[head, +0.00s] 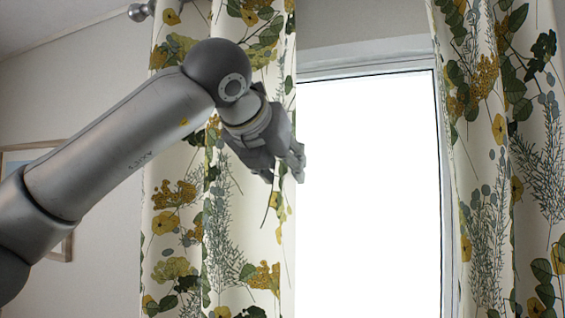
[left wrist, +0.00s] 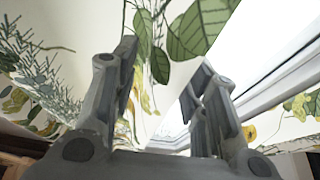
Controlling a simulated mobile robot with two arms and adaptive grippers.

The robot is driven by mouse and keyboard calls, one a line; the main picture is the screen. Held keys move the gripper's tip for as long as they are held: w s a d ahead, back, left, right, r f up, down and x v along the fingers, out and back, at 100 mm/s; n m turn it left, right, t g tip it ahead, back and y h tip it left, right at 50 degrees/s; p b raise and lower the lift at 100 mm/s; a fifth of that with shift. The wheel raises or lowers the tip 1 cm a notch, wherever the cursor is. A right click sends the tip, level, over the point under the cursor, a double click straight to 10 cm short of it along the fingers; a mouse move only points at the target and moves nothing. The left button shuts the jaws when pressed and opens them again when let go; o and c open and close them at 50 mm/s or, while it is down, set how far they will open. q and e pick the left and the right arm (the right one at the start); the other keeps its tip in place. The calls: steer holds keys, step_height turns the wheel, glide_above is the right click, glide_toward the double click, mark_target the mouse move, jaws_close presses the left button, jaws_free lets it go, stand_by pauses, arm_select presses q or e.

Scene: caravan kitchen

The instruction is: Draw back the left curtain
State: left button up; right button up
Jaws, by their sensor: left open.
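The left curtain (head: 178,230) is cream with green leaves and yellow flowers. It hangs at the left side of the window, and its right edge borders the bright pane. My left gripper (head: 292,165) is in front of the curtain's right edge, its fingertips reaching slightly over the pane. In the left wrist view my left gripper (left wrist: 165,90) has its two fingers spread apart, with leafy curtain fabric (left wrist: 200,28) beyond and between them. I cannot tell whether the fingers touch the fabric. My right gripper is not in view.
The window (head: 370,190) is bright white with a pale frame. The right curtain (head: 500,170) hangs at its right side. A rod end (head: 138,12) shows at the top left. A framed picture (head: 62,248) hangs on the left wall, partly behind my arm.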

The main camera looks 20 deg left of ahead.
arm_select(q)
steer(key=shift+w+f, duration=0.1)
steer(key=shift+w, duration=0.05)
steer(key=shift+c, duration=2)
steer(key=c, duration=0.5)
jaws_close()
steer(key=shift+a, duration=0.35)
steer(key=a, duration=1.8)
steer(key=shift+w+a, duration=0.35)
steer(key=shift+a, duration=0.05)
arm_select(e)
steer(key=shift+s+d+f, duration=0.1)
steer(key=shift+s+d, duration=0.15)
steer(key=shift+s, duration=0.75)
